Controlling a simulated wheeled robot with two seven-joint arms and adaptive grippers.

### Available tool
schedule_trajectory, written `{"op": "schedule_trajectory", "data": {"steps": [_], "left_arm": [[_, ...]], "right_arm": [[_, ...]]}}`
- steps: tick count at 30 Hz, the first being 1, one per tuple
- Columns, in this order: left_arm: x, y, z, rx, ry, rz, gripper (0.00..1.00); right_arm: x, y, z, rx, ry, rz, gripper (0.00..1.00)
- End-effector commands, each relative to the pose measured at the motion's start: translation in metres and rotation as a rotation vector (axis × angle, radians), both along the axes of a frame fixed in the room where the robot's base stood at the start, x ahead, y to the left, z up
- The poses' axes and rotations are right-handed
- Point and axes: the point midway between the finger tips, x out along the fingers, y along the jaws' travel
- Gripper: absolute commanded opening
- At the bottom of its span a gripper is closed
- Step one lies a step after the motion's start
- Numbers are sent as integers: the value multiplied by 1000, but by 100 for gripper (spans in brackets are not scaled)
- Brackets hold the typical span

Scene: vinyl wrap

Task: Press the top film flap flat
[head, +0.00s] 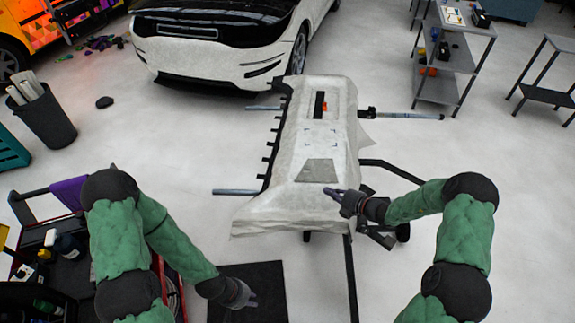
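A long panel covered in pale film (325,148) lies on a stand in the middle of the floor. The film hangs loose and wrinkled over its near end. A pointed film flap (366,134) sticks out past the panel's right edge; I cannot tell which flap is the top one. My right gripper (328,191) is at the near right part of the panel, by a grey trapezoid patch (318,171); contact is unclear. My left gripper (255,303) is low over a black mat, away from the panel. Both grippers are too small to judge their opening.
An orange and black item (320,104) lies on the panel's far part. Stand bars (236,192) stick out on both sides. A tool cart (68,262) is at near left, a black mat (270,280) in front. A white car (225,45) stands behind, shelves (452,55) at right.

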Motion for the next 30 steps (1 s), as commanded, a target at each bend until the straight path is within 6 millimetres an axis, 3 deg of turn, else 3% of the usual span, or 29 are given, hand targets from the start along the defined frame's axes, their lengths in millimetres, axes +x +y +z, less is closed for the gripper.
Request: {"op": "schedule_trajectory", "data": {"steps": [3,7,22,30], "left_arm": [[-1,0,2,0,1,0,22],[-1,0,-1,0,2,-2,22],[0,0,-13,0,1,0,22],[0,0,-18,0,1,0,22]], "right_arm": [[8,-5,6,40,5,-38,0],[17,3,1,41,6,-38,0],[81,60,-29,37,5,-35,0],[106,54,-41,36,4,-35,0]]}}
